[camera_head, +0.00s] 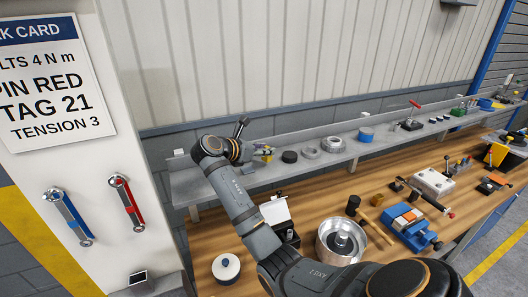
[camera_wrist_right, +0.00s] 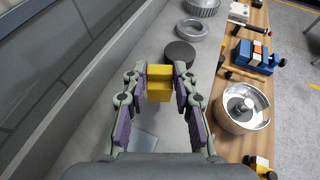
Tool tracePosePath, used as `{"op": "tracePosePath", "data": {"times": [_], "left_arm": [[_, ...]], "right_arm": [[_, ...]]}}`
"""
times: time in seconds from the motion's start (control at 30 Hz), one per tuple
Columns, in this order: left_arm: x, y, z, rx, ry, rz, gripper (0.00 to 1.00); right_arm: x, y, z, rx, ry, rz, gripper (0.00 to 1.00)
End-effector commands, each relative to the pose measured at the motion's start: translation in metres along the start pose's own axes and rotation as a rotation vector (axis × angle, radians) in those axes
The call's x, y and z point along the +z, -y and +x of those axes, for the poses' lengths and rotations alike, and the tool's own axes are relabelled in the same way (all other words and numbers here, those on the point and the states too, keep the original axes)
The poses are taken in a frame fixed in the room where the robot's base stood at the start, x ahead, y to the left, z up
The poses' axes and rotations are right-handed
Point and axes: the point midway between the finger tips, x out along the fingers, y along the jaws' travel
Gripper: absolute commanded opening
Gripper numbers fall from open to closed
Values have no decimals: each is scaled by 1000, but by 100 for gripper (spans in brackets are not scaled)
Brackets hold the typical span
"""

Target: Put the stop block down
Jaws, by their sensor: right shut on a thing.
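The stop block looks like a small yellow block (camera_wrist_right: 160,90), held between the fingertips of my right gripper (camera_wrist_right: 158,97) in the right wrist view. In the head view my right gripper (camera_head: 258,151) is over the near left part of the grey shelf (camera_head: 200,184), and a bit of yellow shows at its tips. I cannot tell whether the block touches the shelf. A black round disc (camera_head: 290,156) lies on the shelf just beyond the block; it also shows in the right wrist view (camera_wrist_right: 180,54). My left gripper is not in view.
Metal rings (camera_head: 332,144) and a blue round part (camera_head: 366,134) stand farther along the shelf. On the wooden bench below are a metal drum (camera_head: 341,241), a blue vise (camera_head: 410,232) and a white round part (camera_head: 226,267). The wall runs close behind the shelf.

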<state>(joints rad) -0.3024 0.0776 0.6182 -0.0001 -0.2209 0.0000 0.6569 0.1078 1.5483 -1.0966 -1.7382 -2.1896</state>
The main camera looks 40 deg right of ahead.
Motion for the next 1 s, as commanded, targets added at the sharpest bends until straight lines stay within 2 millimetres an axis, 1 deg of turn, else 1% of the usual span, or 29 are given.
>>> {"op": "tracePosePath", "data": {"times": [0.03, 0.07, 0.1, 0.2, 0.37, 0.5, 0.53, 0.7, 1.0], "left_arm": [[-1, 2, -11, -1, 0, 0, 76], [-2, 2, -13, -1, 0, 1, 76], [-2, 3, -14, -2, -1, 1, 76], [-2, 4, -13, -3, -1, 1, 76], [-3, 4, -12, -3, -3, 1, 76], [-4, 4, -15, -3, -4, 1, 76], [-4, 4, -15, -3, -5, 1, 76], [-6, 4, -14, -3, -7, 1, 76], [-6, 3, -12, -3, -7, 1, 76]], "right_arm": [[-3, 1, 1, -2, -1, -6, 0], [-7, 1, 3, -1, -1, -5, 0], [-12, 1, 5, 0, 0, -4, 0], [-16, 0, 7, 1, 0, 1, 0], [-16, 0, 7, 1, 0, 1, 0], [-19, 1, 8, 0, 0, -1, 0], [-20, 1, 8, 0, -1, -1, 29], [-20, 1, 8, 0, 0, 0, 50], [-19, 0, 8, 1, 0, 1, 50]]}}
